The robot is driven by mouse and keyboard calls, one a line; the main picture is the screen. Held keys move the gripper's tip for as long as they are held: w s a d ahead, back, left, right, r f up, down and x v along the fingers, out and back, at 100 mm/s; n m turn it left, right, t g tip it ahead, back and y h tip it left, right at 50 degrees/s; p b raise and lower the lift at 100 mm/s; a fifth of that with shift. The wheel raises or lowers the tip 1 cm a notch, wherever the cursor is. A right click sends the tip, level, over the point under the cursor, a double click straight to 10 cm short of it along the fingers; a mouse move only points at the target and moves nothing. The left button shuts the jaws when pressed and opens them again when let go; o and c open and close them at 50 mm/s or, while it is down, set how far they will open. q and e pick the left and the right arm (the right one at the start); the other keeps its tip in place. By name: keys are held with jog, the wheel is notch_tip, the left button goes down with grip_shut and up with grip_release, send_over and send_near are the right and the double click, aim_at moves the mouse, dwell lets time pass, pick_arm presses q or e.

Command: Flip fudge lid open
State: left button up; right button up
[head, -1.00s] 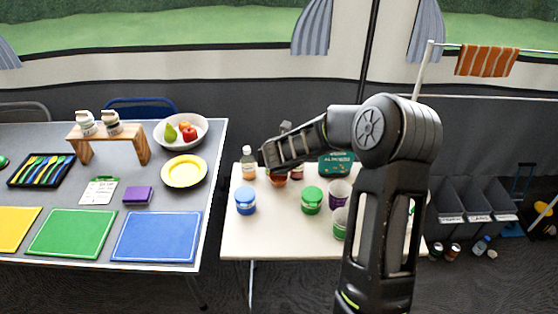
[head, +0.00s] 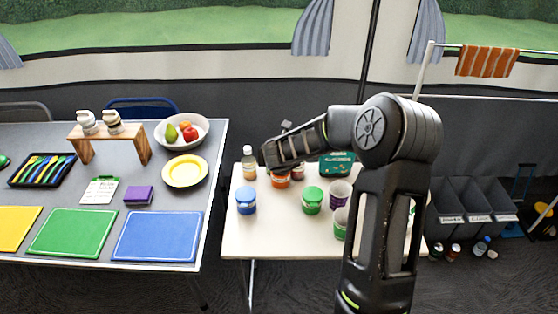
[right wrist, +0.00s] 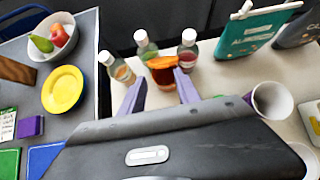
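A jar with an orange lid (head: 280,180) stands near the back of the small cream table, partly hidden under my right gripper; I take it for the fudge. In the right wrist view the orange lid (right wrist: 162,63) shows just beyond and between my fingertips, and looks tilted up. Whether it is fully open I cannot tell. My right gripper (right wrist: 161,77) is open, its two purple fingers apart with the orange lid between or just past their tips. Contact is unclear. In the head view the right arm's hand hides the fingertips. My left gripper is not in view.
Bottles with white caps (right wrist: 146,42) stand close behind and beside the jar.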

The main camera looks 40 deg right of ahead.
jog(key=shift+o, duration=0.3)
jog(key=v, duration=0.7)
jog(key=shift+s+a+r, duration=0.2)
jog(key=shift+s, duration=0.05)
dwell(0.3)
